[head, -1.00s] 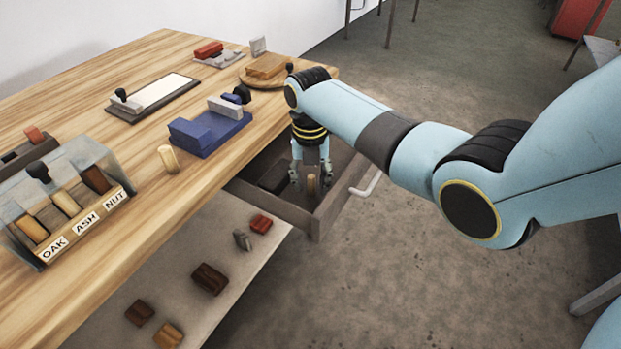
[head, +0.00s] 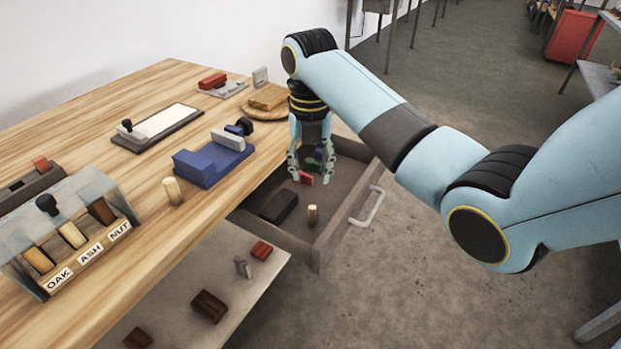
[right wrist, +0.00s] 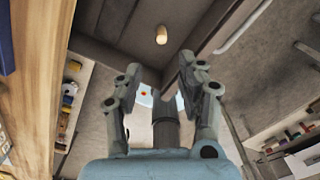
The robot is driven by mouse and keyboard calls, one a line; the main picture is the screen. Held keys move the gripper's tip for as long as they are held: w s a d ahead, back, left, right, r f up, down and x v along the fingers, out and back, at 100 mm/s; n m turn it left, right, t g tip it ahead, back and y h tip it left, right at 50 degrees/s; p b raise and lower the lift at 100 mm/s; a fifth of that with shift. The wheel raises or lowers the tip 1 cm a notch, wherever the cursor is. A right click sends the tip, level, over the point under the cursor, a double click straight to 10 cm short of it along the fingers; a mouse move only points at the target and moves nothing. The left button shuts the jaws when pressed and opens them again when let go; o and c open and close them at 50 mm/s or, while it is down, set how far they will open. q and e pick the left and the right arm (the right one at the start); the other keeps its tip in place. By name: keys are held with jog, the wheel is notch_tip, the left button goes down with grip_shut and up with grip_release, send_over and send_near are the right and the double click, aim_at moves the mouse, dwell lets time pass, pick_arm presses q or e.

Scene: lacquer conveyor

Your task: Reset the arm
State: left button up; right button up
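My right gripper (head: 310,176) hangs fingers-down over the back part of the open drawer (head: 329,240). Its two fingers are apart with nothing between them, as the right wrist view (right wrist: 158,80) also shows. A small light wooden peg (head: 312,215) stands in the drawer, in front of and apart from the fingers; it also shows in the right wrist view (right wrist: 161,35). A dark block (head: 279,206) lies in the drawer to the left of the peg. A red piece (head: 306,178) shows between the fingertips in the picture, apparently lower down in the drawer. My left gripper is not in view.
The wooden table (head: 95,110) bears a blue fixture (head: 205,163), a standing peg (head: 173,191), a white-topped board (head: 165,119) and a rack labelled OAK, ASH, NUT (head: 91,251). A lower shelf (head: 190,275) holds several blocks. Floor right of the drawer is clear.

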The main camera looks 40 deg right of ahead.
jog(key=shift+s, duration=0.1)
dwell(0.5)
jog(key=s+m, duration=0.2)
jog(key=m, duration=0.1)
jog(key=s+f+m, duration=0.1)
jog(key=s+m, duration=0.1)
jog(key=s, duration=0.1)
jog(key=s+a+f+m+t, duration=0.1)
jog(key=s+m, duration=0.2)
jog(key=shift+a+f+m+h, duration=0.1)
jog(key=shift+m+h, duration=0.2)
jog(key=s+a+r+m+t, duration=0.1)
jog(key=s+r+m, duration=0.2)
jog(key=s+m, duration=0.6)
jog(key=s+a+r+m+t, duration=0.15)
jog(key=s+r+m, duration=0.25)
jog(key=s+m, duration=0.5)
notch_tip(320, 180, down, 32)
jog(key=s+d+m+g+b, duration=0.2)
jog(key=d+b, duration=0.1)
jog(key=b, duration=0.1)
jog(key=s+f+b, duration=0.2)
jog(key=s+f, duration=1.4)
jog(key=s, duration=0.1)
jog(key=shift+s+d+f, duration=0.15)
jog(key=shift+d+f, duration=0.1)
jog(key=shift+f, duration=0.15)
